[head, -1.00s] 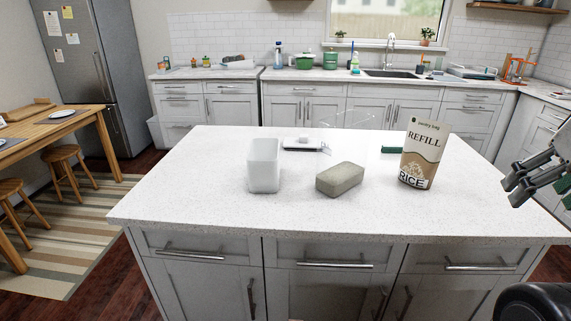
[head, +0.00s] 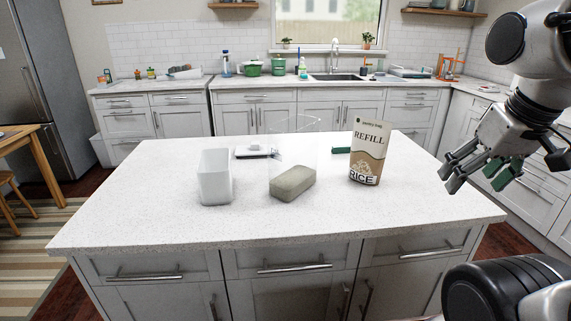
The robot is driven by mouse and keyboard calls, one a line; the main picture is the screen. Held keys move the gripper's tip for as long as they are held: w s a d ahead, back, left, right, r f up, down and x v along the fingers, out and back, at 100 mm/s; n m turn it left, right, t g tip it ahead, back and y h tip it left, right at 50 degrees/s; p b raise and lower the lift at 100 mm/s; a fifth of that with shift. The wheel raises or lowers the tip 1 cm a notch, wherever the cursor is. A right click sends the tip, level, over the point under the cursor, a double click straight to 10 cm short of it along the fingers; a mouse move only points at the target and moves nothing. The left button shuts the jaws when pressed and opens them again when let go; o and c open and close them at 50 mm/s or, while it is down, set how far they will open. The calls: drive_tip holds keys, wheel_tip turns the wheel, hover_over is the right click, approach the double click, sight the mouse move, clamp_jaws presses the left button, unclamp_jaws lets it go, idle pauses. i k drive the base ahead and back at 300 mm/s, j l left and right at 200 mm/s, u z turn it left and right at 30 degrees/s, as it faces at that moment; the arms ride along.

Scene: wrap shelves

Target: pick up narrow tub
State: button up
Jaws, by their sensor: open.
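A white, narrow, upright tub (head: 215,182) stands on the left part of the white speckled island top in the head view. My gripper (head: 478,172) is at the right, beyond the island's right edge in the picture, pointing down and left. It is open and empty, well apart from the tub. A tan block (head: 293,183) and a rice refill bag (head: 368,155) stand between them.
The island top (head: 130,215) is clear in front and at left. A faint clear container (head: 296,145) shows around or behind the block; I cannot tell which.

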sight(216, 175)
drive_tip(key=j+z, duration=0.15)
drive_tip(key=z, duration=0.55)
drive_tip(key=k+j+z, duration=0.25)
drive_tip(key=j+z, duration=0.25)
drive_tip(key=j, duration=0.2)
drive_tip(key=k+j+z, duration=0.25)
drive_tip(key=k+j, duration=0.35)
drive_tip(key=j, duration=0.2)
drive_tip(key=k+j+z, duration=0.15)
drive_tip(key=k+j, duration=0.25)
drive_tip(key=j, duration=0.15)
